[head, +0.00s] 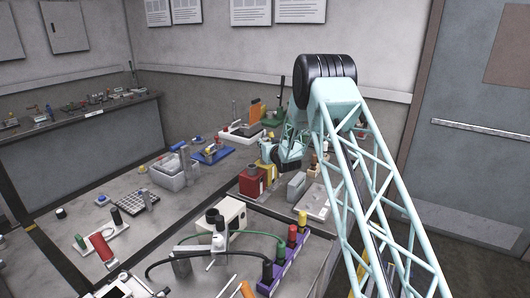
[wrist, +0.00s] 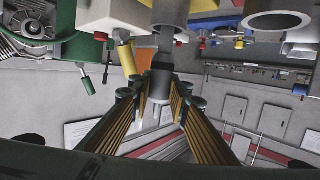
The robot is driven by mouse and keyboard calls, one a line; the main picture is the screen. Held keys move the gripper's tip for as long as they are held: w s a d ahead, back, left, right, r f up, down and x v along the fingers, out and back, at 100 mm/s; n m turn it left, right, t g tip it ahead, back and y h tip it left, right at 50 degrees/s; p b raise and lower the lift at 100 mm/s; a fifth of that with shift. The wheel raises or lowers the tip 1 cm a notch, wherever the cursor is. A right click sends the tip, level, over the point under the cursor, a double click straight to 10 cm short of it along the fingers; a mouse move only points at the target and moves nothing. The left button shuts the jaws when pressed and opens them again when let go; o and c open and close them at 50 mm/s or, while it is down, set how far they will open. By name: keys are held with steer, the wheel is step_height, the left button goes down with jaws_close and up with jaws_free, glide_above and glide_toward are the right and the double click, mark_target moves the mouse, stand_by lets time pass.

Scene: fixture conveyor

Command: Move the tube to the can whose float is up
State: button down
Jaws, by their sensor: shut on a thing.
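My gripper (wrist: 160,92) shows in the wrist view with its two fingers closed around a dark grey and black cylinder, which looks like the tube (wrist: 162,66). The tube runs up in the picture into a wider grey cylinder (wrist: 171,12); whether they are joined is unclear. My wrist hides the fingers and the tube there. The floats are too small to read.
A cream box (head: 228,212) with dark round tops and a purple block (head: 285,264) with coloured plugs stand nearer. Black and green cables loop between them. A light plate (head: 315,203) lies right of the cans. A grey bin (head: 175,172) stands left.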

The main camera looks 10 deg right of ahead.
steer(key=shift+r+b, duration=0.3)
steer(key=shift+r, duration=3.55)
steer(key=shift+s+f, duration=0.1)
steer(key=s+f+b, duration=0.2)
steer(key=s, duration=1.2)
steer(key=s+f+m+h+b, duration=0.1)
steer(key=s+f+b, duration=0.1)
steer(key=s, duration=1.2)
steer(key=shift+d+f+h+b, duration=0.2)
steer(key=shift+f+h+b, duration=0.15)
steer(key=shift+f, duration=0.25)
steer(key=shift+d, duration=0.1)
